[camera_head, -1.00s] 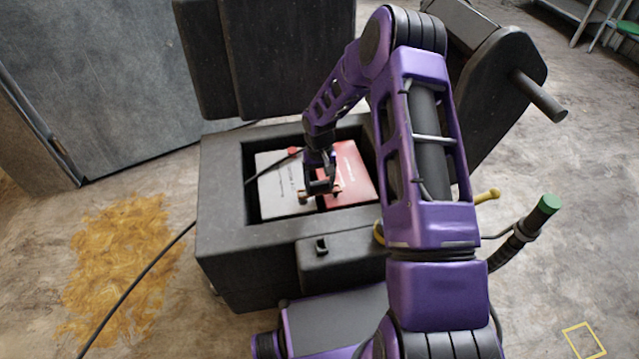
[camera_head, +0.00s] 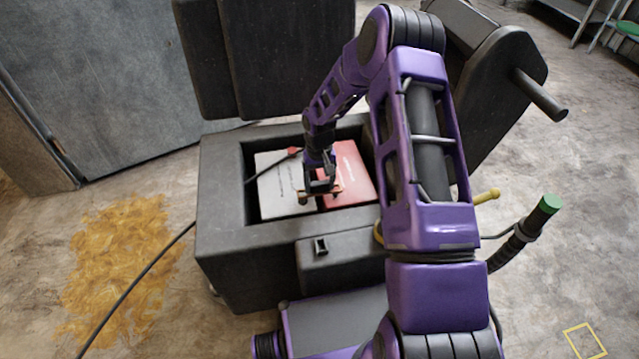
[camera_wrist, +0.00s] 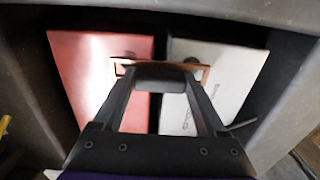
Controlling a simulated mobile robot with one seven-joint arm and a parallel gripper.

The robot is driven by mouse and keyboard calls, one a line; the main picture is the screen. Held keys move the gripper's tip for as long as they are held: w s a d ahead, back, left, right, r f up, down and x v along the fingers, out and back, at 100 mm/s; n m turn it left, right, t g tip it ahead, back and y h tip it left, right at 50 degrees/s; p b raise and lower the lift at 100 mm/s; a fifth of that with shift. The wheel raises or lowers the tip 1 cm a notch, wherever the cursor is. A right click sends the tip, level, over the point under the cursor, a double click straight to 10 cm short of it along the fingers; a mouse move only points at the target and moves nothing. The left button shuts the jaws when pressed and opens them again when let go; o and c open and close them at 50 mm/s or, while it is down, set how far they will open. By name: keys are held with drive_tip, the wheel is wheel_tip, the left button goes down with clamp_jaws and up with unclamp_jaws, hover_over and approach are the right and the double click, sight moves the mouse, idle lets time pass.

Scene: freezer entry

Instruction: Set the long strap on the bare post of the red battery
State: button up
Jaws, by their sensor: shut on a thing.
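The red battery (camera_head: 352,172) lies in an open box, right of a white battery (camera_head: 270,180); in the wrist view the red battery (camera_wrist: 85,75) is at left and the white one (camera_wrist: 235,75) at right. My gripper (camera_head: 322,190) is shut on the copper-coloured long strap (camera_head: 303,197), low over the batteries' near part. In the wrist view the strap (camera_wrist: 203,72) lies crosswise behind my fingers, spanning the gap between the batteries. Fingers hide its middle. I cannot tell whether it touches the posts or sits on the red battery's bare post.
The dark box (camera_head: 220,200) has thick walls close around the batteries, with its raised lid (camera_head: 265,55) behind. A black cable runs to a red clamp (camera_head: 293,151) at the white battery's far side. A green-tipped handle (camera_head: 548,205) stands at right.

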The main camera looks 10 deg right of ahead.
sight(319, 183)
drive_tip(key=shift+f, duration=1.4)
drive_tip(key=o, duration=1.3)
wheel_tip(319, 183, up, 17)
drive_tip(key=p, duration=0.2)
drive_tip(key=shift+r, duration=0.2)
